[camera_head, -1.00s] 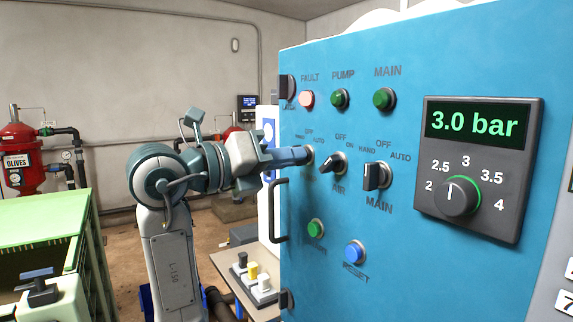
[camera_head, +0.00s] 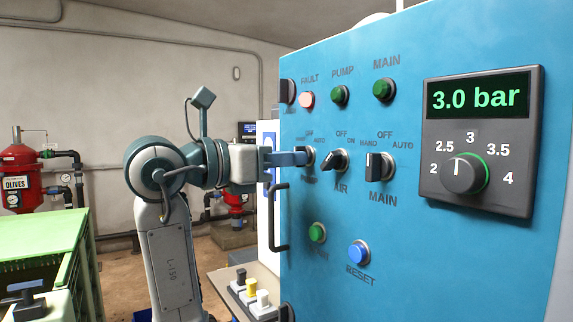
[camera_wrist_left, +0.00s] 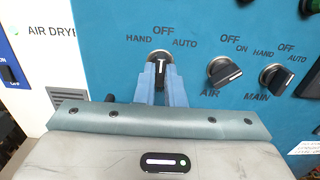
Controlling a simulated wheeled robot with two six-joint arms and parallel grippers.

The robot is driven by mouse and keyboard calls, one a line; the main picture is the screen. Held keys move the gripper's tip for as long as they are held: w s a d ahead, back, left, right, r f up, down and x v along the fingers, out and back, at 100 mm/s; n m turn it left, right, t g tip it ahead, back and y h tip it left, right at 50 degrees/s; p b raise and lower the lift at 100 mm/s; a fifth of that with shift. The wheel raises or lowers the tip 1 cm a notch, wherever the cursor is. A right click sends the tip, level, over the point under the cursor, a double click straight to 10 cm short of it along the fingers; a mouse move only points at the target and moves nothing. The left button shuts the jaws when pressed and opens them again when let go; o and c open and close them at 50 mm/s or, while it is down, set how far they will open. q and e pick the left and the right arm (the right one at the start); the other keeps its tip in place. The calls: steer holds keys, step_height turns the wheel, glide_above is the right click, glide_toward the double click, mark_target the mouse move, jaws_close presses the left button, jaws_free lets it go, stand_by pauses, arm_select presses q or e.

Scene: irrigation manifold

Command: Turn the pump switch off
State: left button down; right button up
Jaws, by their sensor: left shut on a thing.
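The pump switch (camera_wrist_left: 159,68) is a black rotary knob, the leftmost in the row of three on the blue cabinet door, marked HAND, OFF and AUTO. In the left wrist view its white line points straight up at OFF. My left gripper (camera_wrist_left: 161,82) is shut on it, with a blue finger on each side of the knob. In the head view the left gripper (camera_head: 303,158) reaches the knob (camera_head: 309,159) from the left and partly covers it. The label below the knob is hard to read. My right gripper is not in view.
The AIR knob (camera_head: 334,161) and MAIN knob (camera_head: 379,168) sit close to the right. Lamps and buttons lie above and below. A black door handle (camera_head: 275,217) sticks out below my gripper. A pressure dial (camera_head: 464,173) reads 3.0 bar. A green crate (camera_head: 50,232) stands at left.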

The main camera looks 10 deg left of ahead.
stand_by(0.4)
arm_select(q)
steer(key=c, duration=1.5)
jaws_free()
steer(key=shift+s+a, duration=0.1)
steer(key=b+v, duration=0.4)
steer(key=v, duration=0.6)
steer(key=shift+s+a, duration=0.2)
steer(key=shift+s, duration=0.05)
